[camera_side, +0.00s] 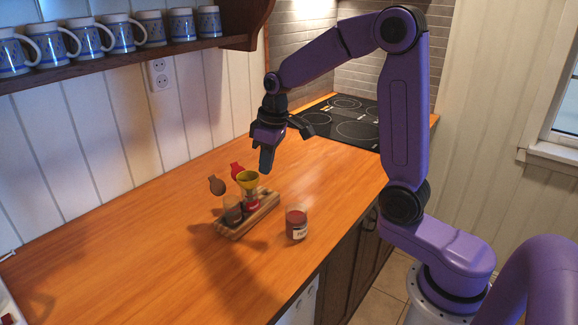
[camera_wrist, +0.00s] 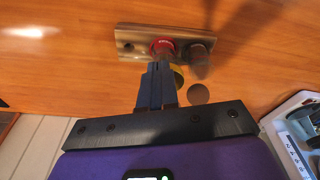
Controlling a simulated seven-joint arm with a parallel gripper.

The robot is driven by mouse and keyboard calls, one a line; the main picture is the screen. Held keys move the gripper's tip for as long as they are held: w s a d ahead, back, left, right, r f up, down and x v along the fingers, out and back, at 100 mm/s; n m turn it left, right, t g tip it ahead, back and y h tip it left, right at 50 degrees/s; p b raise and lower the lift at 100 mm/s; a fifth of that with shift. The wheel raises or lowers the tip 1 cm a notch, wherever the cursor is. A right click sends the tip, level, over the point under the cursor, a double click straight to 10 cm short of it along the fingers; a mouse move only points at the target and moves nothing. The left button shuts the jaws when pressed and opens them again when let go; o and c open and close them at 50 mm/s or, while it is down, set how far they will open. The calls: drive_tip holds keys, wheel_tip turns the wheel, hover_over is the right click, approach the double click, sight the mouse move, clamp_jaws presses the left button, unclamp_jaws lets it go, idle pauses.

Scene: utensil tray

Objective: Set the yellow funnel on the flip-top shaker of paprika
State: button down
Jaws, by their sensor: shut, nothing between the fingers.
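The yellow funnel (camera_side: 248,180) sits upright on the shaker with the red contents or label (camera_side: 252,203), whose red flip-top lid (camera_side: 236,170) stands open behind it. I cannot read the label, so I cannot confirm it is the paprika. In the wrist view the funnel (camera_wrist: 179,76) is mostly hidden behind my fingers, and the red shaker (camera_wrist: 163,45) shows past the fingertips. My gripper (camera_side: 266,170) is shut and empty, above and just right of the funnel, apart from it. It also shows in the wrist view (camera_wrist: 158,66).
The shakers stand in a wooden holder (camera_side: 230,233). A dark shaker (camera_side: 232,214) with an open brown lid (camera_side: 217,185) is beside the red one. A labelled jar (camera_side: 296,222) of reddish contents stands right. A hob (camera_side: 345,120) lies behind.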

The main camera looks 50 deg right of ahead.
drive_tip(key=s+d, duration=0.2)
drive_tip(key=s, duration=0.4)
approach(244, 172)
drive_tip(key=f, duration=0.2)
drive_tip(key=w+f, duration=0.1)
drive_tip(key=f, duration=0.2)
drive_tip(key=shift+w+a+f, duration=0.2)
drive_tip(key=shift+a+f, duration=0.05)
drive_tip(key=shift+f, duration=0.9)
drive_tip(key=shift+s+d+f, duration=0.15)
drive_tip(key=shift+s+d, duration=0.05)
drive_tip(key=shift+s, duration=0.55)
